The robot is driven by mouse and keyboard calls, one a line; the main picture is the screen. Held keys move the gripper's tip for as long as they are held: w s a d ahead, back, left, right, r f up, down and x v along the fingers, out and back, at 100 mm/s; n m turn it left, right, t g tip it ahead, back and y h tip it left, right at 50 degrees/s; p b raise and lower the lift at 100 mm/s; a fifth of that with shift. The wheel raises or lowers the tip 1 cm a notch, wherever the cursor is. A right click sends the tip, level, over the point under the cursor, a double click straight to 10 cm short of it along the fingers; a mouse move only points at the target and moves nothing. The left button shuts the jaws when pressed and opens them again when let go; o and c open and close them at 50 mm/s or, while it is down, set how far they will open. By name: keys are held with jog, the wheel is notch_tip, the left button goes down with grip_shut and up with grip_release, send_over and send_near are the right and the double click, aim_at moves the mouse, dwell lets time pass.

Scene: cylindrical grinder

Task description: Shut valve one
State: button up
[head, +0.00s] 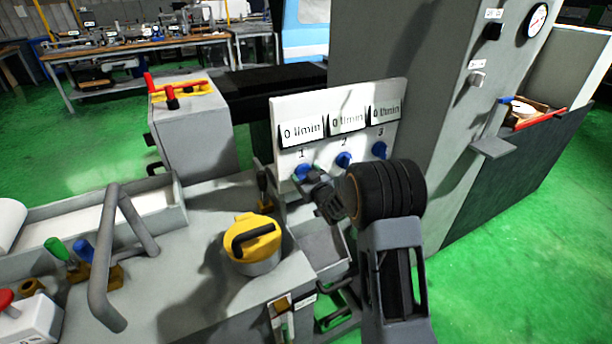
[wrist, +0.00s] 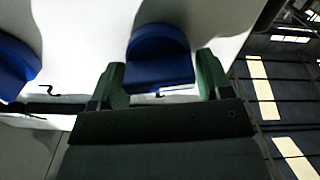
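A white valve panel (head: 290,112) carries three readouts, which appear to read 0 l/min, above the numbers 1, 2 and 3. Below them are blue knobs: valve one (head: 303,172), valve two (head: 343,160) and valve three (head: 380,150). My gripper (head: 312,182) is at valve one and hides part of it. In the wrist view, the valve one knob (wrist: 160,58) lies between the two green fingers of my gripper (wrist: 162,72). The fingers are apart, one on each side; whether they touch the knob is unclear. Another blue knob (wrist: 15,68) shows at left.
A yellow-lidded pot (head: 252,240) stands on the machine bed left of my arm. A grey bent handle (head: 115,250) rises farther left. A tall grey cabinet (head: 400,60) stands behind the panel's right side. Green floor (head: 500,225) is free at right.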

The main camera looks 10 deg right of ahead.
jog(key=c, duration=0.5)
jog(key=shift+c, duration=0.2)
jog(key=shift+m, duration=0.3)
jog(key=m+b, duration=0.2)
jog(key=shift+d+m, duration=0.1)
jog(key=shift+m, duration=0.3)
jog(key=m+b, duration=0.1)
jog(key=m, duration=0.4)
jog(key=shift+w+d, duration=0.1)
jog(key=shift+d, duration=0.05)
jog(key=m, duration=0.5)
jog(key=shift+d+f+m, duration=0.1)
jog(key=shift+m, duration=0.3)
jog(key=m+p, duration=0.1)
jog(key=m, duration=0.4)
jog(key=shift+f+m, duration=0.15)
jog(key=shift+m, duration=0.55)
